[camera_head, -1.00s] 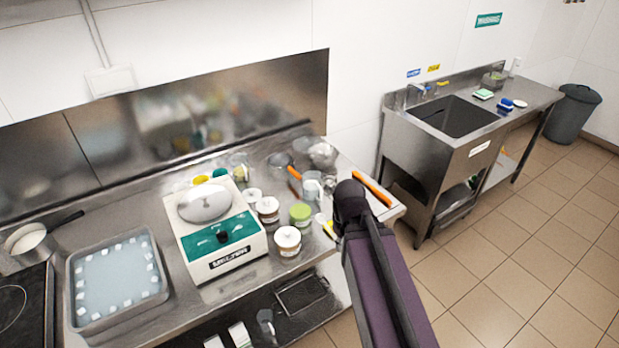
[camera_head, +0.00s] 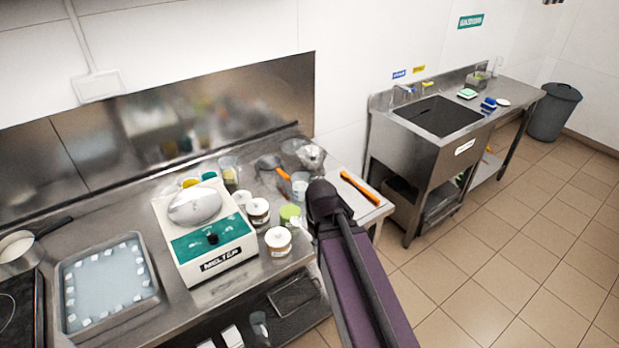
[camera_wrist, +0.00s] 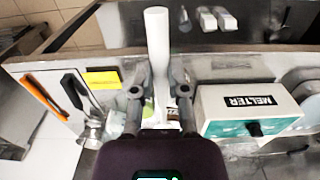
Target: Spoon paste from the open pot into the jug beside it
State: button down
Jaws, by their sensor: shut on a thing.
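My gripper (camera_wrist: 160,88) is shut on a long white rod-like thing (camera_wrist: 157,40) in the wrist view. It looks like a handle, but its far end is hidden. In the head view my arm covers the gripper. A small pot with a green top surface (camera_head: 289,212) stands on the steel counter, just left of my arm. A clear jug (camera_head: 300,182) stands behind it to the right, close to my arm. A pale thing lies or hangs beside the green pot; I cannot tell whether it touches it.
A white melter (camera_head: 212,245), lidded pots (camera_head: 278,240) and a tray of pale liquid (camera_head: 105,312) crowd the counter. An orange-handled tool (camera_head: 360,187) lies on a white board at the right end. A sink (camera_head: 440,115) stands beyond a floor gap.

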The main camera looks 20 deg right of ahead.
jog(key=w+d+n+h, duration=0.2)
jog(key=w+n, duration=0.2)
jog(key=w, duration=0.5)
jog(key=w+d+n+h+b, duration=0.1)
jog(key=w+n, duration=0.3)
jog(key=w, duration=0.5)
jog(key=w+d+r+n+h+b, duration=0.1)
jog(key=w+d+n+h, duration=0.2)
jog(key=w, duration=0.7)
jog(key=shift+d+n+g+h, duration=0.2)
jog(key=shift+n+g+h, duration=0.25)
jog(key=shift+n, duration=0.55)
jog(key=shift+f+b, duration=0.2)
jog(key=shift+b, duration=0.2)
jog(key=shift+f+b, duration=3.8)
jog(key=shift+f, duration=0.05)
jog(key=shift+s+d+r+t+y+p, duration=0.1)
jog(key=shift+d+r+y+p, duration=0.2)
jog(key=shift+r+y+p, duration=0.5)
jog(key=shift+d+r+t+y+p, duration=0.15)
jog(key=shift+d+r+y+p, duration=0.2)
jog(key=shift+y+p, duration=0.8)
jog(key=shift+s+d+r+t+y+p, duration=0.1)
jog(key=shift+d+r+y+p, duration=0.15)
jog(key=shift+r+y+p, duration=0.75)
jog(key=shift+f+h+p, duration=0.35)
jog(key=shift+h, duration=0.05)
